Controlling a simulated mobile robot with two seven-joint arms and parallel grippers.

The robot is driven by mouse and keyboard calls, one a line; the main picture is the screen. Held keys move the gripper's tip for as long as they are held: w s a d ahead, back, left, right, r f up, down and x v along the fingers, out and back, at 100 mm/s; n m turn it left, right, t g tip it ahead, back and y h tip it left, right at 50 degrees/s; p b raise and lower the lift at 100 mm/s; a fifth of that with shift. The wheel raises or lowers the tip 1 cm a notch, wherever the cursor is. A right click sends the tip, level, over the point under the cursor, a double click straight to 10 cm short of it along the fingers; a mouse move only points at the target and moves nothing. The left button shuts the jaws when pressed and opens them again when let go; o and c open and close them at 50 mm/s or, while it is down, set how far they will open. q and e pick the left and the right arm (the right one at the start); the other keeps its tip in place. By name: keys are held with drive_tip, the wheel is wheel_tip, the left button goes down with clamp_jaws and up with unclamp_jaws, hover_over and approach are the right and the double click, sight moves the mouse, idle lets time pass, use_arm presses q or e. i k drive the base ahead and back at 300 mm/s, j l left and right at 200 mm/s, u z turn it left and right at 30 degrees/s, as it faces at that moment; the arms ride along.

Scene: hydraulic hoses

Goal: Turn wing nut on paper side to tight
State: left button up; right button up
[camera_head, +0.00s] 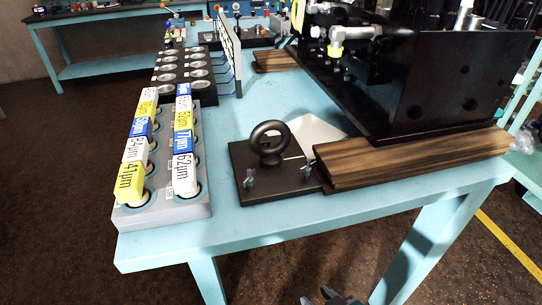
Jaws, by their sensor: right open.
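A dark metal plate (280,188) with an upright ring eye (268,143) lies near the front edge of the light blue table. Two small silver wing nuts stand at its front: a left wing nut (250,179) and a right wing nut (308,171). The right one is by the wooden beam. A white sheet (318,133), apparently paper, lies behind and right of the plate, partly hidden. How tight either nut sits cannot be told. My right gripper (334,298) is open at the bottom edge, low in front of the table and apart from both nuts. My left gripper is out of view.
A grey rack (160,213) with several labelled yellow, white and blue blocks stands left of the plate. A dark wooden beam (420,158) under a large black machine (455,85) closes off the right. Bare blue tabletop (245,215) lies in front of the plate.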

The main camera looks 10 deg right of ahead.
sight(246, 182)
drive_tip(key=j+z, duration=0.4)
drive_tip(key=k+j+z, duration=0.1)
drive_tip(key=j+z, duration=0.3)
drive_tip(key=k+j+z, duration=0.2)
drive_tip(key=j+z, duration=0.2)
drive_tip(key=j, duration=0.1)
